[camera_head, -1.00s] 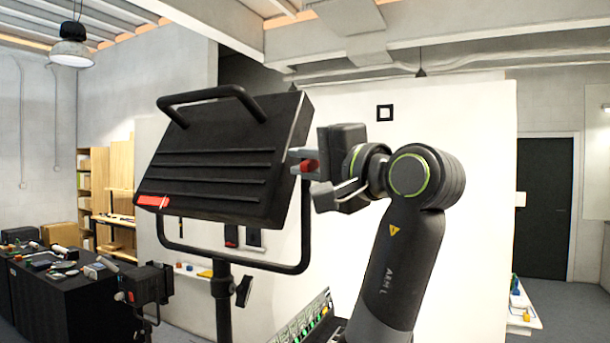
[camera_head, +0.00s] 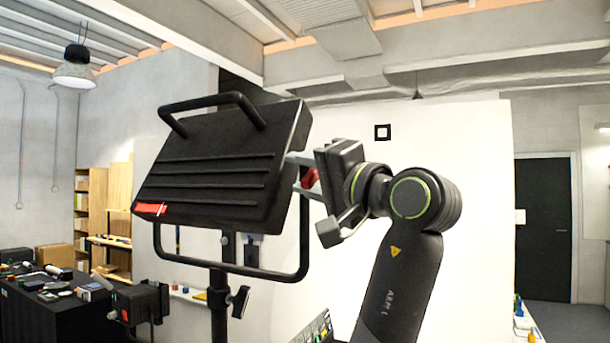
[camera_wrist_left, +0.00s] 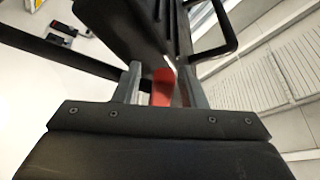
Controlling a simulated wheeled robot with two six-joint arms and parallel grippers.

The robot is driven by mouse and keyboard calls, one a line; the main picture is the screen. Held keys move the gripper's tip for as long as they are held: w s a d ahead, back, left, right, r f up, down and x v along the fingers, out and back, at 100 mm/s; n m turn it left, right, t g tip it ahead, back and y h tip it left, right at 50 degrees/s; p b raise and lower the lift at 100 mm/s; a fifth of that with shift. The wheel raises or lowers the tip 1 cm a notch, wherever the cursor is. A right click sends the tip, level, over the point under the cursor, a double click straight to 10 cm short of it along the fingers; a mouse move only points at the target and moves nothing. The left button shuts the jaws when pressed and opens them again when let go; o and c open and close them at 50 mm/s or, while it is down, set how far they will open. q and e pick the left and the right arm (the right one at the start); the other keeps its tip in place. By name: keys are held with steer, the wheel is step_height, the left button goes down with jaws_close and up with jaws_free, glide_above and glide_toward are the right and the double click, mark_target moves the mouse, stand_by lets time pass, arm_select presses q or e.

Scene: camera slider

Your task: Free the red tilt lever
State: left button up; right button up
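The red tilt lever (camera_head: 309,178) is at the right side of a black light panel (camera_head: 225,165) on a stand. My left gripper (camera_head: 304,174) is at that side, with one finger above the lever and one below. In the left wrist view, the lever (camera_wrist_left: 163,86) stands between the two grey fingers of the left gripper (camera_wrist_left: 157,80). A gap shows on its left; whether the right finger touches it is unclear. The fingers are apart, so the gripper is open around the lever. The lever's root is hidden. My right gripper is not in view.
A black yoke (camera_head: 300,250) runs under the panel to the stand pole (camera_head: 219,300). A black handle (camera_head: 215,100) tops the panel, and a red label (camera_head: 150,209) marks its lower left corner. A cluttered black table (camera_head: 55,310) stands at left.

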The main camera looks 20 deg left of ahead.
arm_select(q)
steer(key=shift+s+d+f+b, duration=0.2)
steer(key=shift+d+b, duration=0.25)
steer(key=shift+d, duration=0.05)
steer(key=b+v, duration=0.6)
steer(key=v, duration=1)
steer(key=shift+s+d, duration=0.1)
steer(key=shift+d, duration=0.05)
